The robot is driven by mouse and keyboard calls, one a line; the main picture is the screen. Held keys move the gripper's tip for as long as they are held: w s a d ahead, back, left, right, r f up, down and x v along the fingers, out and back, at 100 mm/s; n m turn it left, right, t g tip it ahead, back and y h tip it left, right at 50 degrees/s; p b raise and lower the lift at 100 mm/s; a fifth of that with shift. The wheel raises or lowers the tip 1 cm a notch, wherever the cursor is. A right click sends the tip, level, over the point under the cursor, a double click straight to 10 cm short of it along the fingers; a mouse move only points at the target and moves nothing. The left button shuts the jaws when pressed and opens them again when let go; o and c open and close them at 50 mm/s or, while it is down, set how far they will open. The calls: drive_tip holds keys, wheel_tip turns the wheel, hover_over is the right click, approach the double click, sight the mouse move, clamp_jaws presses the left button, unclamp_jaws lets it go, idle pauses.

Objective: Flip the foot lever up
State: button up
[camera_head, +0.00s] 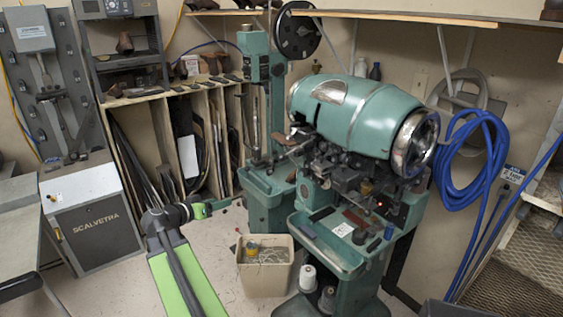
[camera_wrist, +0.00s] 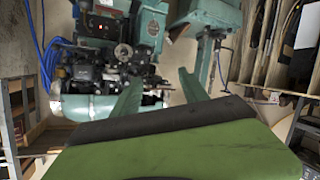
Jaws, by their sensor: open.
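The sole stitcher (camera_head: 355,115) is a green machine with a big barrel-shaped top, right of centre in the head view. It also shows in the wrist view (camera_wrist: 95,105), where the scene looks upside down. I cannot pick out the foot lever for certain in either view. My gripper (camera_head: 220,205) is left of that slimmer machine, in the air. In the wrist view its two fingers (camera_wrist: 162,75) are apart, with nothing held between them.
A beige bin (camera_head: 265,268) with scraps stands on the floor between my arm and the stitcher. Wooden racks (camera_head: 205,125) line the wall behind. A grey Scalvetra cabinet (camera_head: 95,228) stands at left. A blue hose (camera_head: 465,165) hangs at right. Some floor around my arm is clear.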

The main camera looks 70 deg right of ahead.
sight(281, 157)
drive_tip(key=s+d+r+m+g+h, duration=0.2)
drive_tip(key=s+d+r+m+h, duration=0.1)
drive_tip(key=s+d+r, duration=0.45)
drive_tip(key=x, duration=1.8)
drive_tip(key=shift+s+d+r, duration=0.1)
drive_tip(key=shift+s+r, duration=0.1)
clamp_jaws()
